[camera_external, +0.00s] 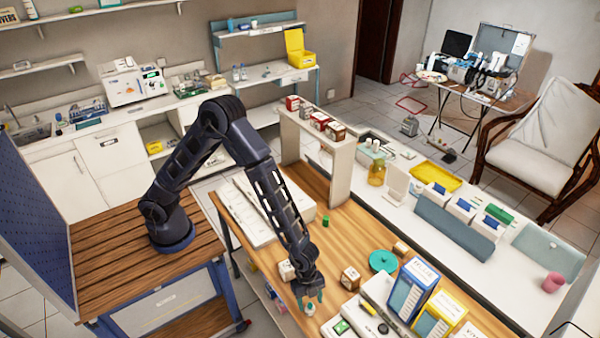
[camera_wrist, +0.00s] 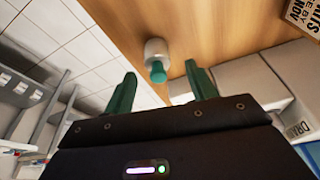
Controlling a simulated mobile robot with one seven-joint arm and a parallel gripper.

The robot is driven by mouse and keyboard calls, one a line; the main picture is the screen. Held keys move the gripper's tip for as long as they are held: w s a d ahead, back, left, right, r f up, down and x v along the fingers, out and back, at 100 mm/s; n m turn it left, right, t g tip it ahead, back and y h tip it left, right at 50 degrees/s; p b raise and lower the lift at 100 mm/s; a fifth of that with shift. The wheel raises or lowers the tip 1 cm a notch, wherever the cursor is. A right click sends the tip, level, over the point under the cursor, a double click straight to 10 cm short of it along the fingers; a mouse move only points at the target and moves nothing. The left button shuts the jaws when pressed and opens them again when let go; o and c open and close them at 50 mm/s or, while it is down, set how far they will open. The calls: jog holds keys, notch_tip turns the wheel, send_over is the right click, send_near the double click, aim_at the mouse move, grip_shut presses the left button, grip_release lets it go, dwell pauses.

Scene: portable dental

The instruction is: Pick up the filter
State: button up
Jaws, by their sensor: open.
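My gripper (camera_external: 309,296) is open and points down over the near edge of the wooden table (camera_external: 352,232). A small white cylinder with a teal tip (camera_wrist: 156,56) stands out from the wood in the wrist view, roughly centred between and beyond my open teal fingers (camera_wrist: 160,70). It seems to be the small pale piece (camera_external: 309,309) just below my gripper in the external view. Nothing is held. No label shows on it, so I cannot tell for certain that it is the filter.
Two small labelled boxes, one left (camera_external: 287,270) and one right (camera_external: 350,278), stand close to my gripper. A teal disc (camera_external: 383,262) lies farther right. Blue (camera_external: 412,289) and yellow (camera_external: 440,316) cartons stand at the right front. The wood behind my gripper is mostly clear.

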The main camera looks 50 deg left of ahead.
aim_at(310, 307)
jog(key=x, duration=0.4)
jog(key=shift+s+a+f, duration=0.1)
jog(key=shift+a+f, duration=0.05)
jog(key=shift+a, duration=0.1)
jog(key=c, duration=1.1)
jog(key=shift+o, duration=0.2)
